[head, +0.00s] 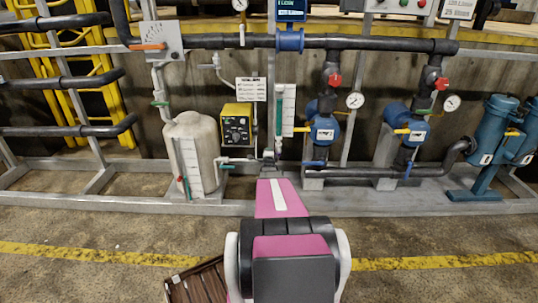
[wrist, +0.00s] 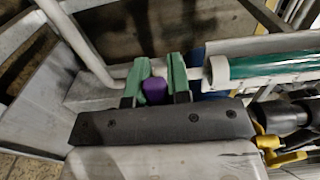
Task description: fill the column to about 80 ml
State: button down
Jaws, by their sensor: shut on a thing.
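The column (head: 279,115) is a slim upright tube with green in it, beside a white scale plate (head: 289,108), at the middle of the frame in the head view. Its marks are too small to read, so I cannot tell the level. In the wrist view the column (wrist: 275,66) lies sideways at right, with a white end and a green length. My gripper (wrist: 155,88) has green fingers shut on a small purple handle (wrist: 155,91), close to the column's white end.
A white tank (head: 193,150) and a yellow pump box (head: 236,125) stand left of the column. Blue valves with gauges (head: 322,129) and dark pipes stand at right. A steel frame rail (head: 410,205) runs low across. A slatted brown thing (head: 195,285) lies on the floor.

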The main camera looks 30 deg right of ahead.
dwell(0.4)
jog(key=c, duration=1.1)
grip_release()
jog(key=shift+o, duration=0.2)
jog(key=shift+s, duration=0.1)
jog(key=v, duration=1)
jog(key=shift+s, duration=0.3)
jog(key=shift+a, duration=0.15)
